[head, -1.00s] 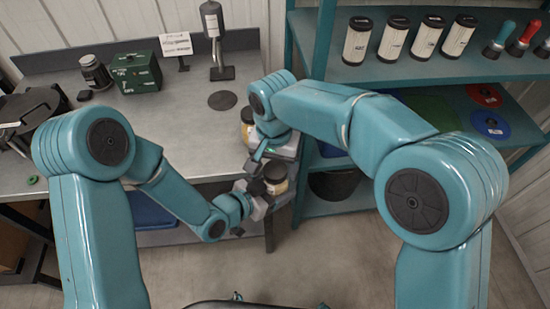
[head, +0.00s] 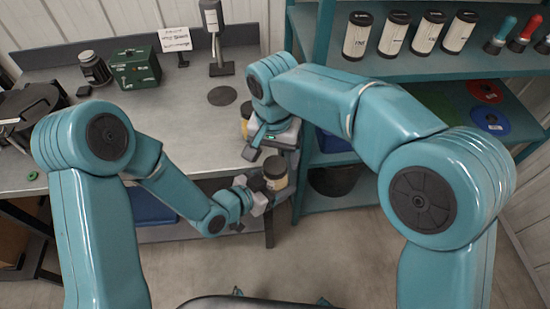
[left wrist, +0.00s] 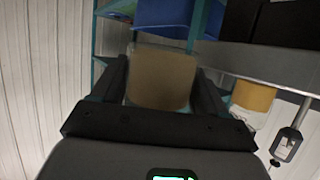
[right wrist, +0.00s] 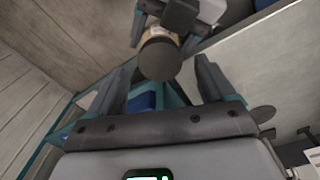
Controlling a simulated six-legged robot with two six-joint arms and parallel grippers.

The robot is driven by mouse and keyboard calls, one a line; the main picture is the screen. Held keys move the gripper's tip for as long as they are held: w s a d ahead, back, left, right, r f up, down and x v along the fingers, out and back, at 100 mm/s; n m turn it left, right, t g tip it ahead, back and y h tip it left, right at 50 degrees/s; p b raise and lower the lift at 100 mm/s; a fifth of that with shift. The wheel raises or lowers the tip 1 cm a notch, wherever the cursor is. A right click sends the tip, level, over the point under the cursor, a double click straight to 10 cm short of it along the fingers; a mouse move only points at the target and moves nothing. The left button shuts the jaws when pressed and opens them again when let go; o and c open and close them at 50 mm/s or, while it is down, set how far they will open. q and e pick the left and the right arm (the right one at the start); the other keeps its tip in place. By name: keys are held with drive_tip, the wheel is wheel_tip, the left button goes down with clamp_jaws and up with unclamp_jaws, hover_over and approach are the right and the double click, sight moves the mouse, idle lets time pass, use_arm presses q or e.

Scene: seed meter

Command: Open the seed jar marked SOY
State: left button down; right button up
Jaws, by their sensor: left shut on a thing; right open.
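A jar with a dark lid and pale label (head: 275,172) is held in front of the bench's right end. Its label is too small to read, so I cannot confirm SOY. My left gripper (head: 257,200) is shut on its body; the jar fills the space between the fingers in the left wrist view (left wrist: 163,80). My right gripper (head: 264,148) is open just above and behind the jar. In the right wrist view the round dark lid (right wrist: 160,59) lies ahead of the open fingers, apart from them. The lid is on the jar.
A second jar with yellowish contents (head: 246,112) stands at the bench's right edge, partly hidden by my right arm. The bench (head: 190,130) holds a green box (head: 135,68) and a dark disc (head: 222,96). A teal shelf (head: 400,72) with several white canisters stands right.

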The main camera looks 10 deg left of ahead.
sight(275, 178)
wheel_tip(275, 178, up, 2)
wheel_tip(275, 178, up, 3)
drive_tip(key=shift+r, duration=0.1)
drive_tip(key=shift+c, duration=0.5)
drive_tip(key=shift+r, duration=0.1)
wheel_tip(275, 178, down, 8)
drive_tip(key=shift+r, duration=0.1)
drive_tip(key=c, duration=1.1)
drive_tip(key=o, duration=1.2)
